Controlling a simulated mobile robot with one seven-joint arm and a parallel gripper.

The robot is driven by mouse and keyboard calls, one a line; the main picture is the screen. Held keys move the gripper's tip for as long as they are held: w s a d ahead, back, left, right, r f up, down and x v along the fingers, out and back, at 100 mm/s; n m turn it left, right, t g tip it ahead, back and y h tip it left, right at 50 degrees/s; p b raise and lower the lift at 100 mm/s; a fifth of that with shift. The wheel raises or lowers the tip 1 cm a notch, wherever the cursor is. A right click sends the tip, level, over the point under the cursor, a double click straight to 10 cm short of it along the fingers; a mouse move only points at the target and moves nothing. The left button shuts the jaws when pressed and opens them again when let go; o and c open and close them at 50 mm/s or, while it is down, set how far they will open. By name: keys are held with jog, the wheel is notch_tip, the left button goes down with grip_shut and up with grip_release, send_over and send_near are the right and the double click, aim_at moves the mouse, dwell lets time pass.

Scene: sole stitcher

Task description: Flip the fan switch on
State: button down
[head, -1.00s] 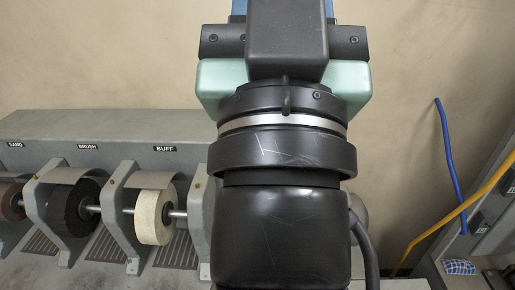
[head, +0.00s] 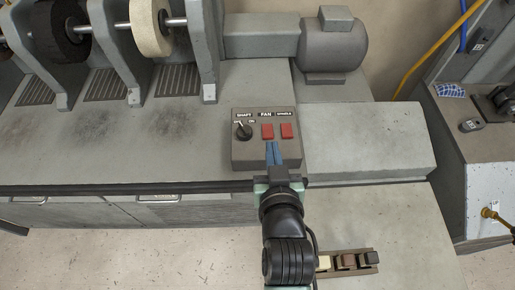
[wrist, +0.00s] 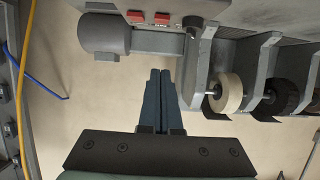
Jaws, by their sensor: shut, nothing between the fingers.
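The grey control box (head: 240,155) sits on the bench in the head view. It carries a black knob (head: 243,132) under the SHAFT label, a red rocker switch (head: 267,132) under the FAN label, and a second red rocker switch (head: 287,131) to its right. The fan switch (wrist: 162,18) also shows at the top of the wrist view. My gripper (head: 272,146) is shut and empty, its blue fingertips just below the fan switch in the head view. In the wrist view the fingertips (wrist: 160,72) appear apart from the switches. I cannot tell which way the fan switch is tipped.
A grey motor (head: 333,45) stands behind and right of the box. The pale buffing wheel (head: 150,25) and black brush wheel (head: 60,32) are at the upper left. A small rack of blocks (head: 348,262) lies at the lower right. The bench around the box is clear.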

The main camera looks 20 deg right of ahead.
jog(key=shift+w+f, duration=0.1)
jog(key=shift+f, duration=0.1)
send_over(268, 136)
jog(key=s, duration=0.2)
jog(key=f, duration=0.3)
jog(key=shift+a+f, duration=0.1)
jog(key=shift+a, duration=0.15)
notch_tip(268, 136, down, 3)
jog(key=shift+w+f, duration=0.15)
jog(key=shift+f, duration=0.5)
jog(key=shift+s+a+f+b, duration=0.1)
jog(key=shift+s+f+b, duration=0.15)
jog(key=shift+f+b, duration=0.35)
jog(key=shift+r+p, duration=0.95)
jog(key=shift+p, duration=0.1)
